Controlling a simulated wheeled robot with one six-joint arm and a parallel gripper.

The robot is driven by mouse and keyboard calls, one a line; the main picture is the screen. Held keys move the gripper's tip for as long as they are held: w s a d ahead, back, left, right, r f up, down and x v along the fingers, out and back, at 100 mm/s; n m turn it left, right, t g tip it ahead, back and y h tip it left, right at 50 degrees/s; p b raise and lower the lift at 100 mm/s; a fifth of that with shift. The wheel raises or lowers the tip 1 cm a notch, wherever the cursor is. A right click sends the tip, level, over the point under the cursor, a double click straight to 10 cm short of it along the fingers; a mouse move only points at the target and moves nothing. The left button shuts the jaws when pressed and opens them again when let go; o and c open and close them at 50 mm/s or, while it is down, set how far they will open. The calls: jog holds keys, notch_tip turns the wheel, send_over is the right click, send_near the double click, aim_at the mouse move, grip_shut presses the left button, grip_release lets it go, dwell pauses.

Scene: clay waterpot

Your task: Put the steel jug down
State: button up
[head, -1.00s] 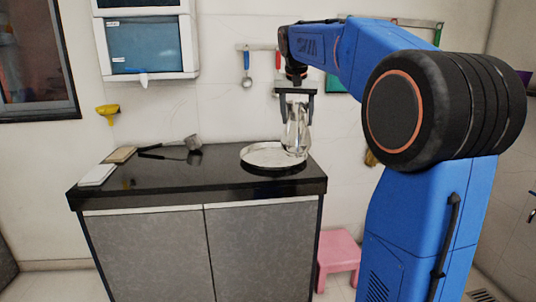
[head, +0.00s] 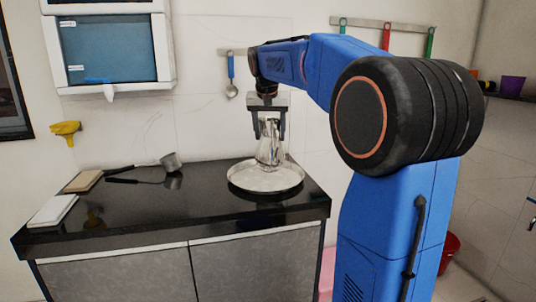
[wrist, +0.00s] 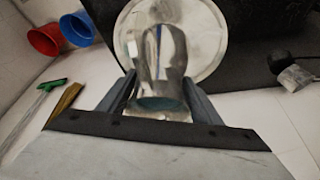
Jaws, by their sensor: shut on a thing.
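The steel jug (head: 270,148) is shiny and upright, in my gripper (head: 268,138). The gripper's fingers are shut on its upper part from both sides. In the head view the jug's base overlaps the round metal tray (head: 245,183) on the black counter; I cannot tell whether it touches. In the wrist view the jug (wrist: 157,60) sits between the two fingers (wrist: 158,98), with the pale tray (wrist: 210,20) behind it.
The black counter (head: 140,208) has free room left of the tray. A dark-handled pan (head: 171,163), a white board (head: 52,211) and a tan block (head: 84,181) lie toward its left. A wall dispenser (head: 108,50) hangs above. A red bucket (head: 449,250) stands on the floor at right.

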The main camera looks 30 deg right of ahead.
aim_at(270, 147)
jog(key=shift+f, duration=2.9)
jog(key=o, duration=1.9)
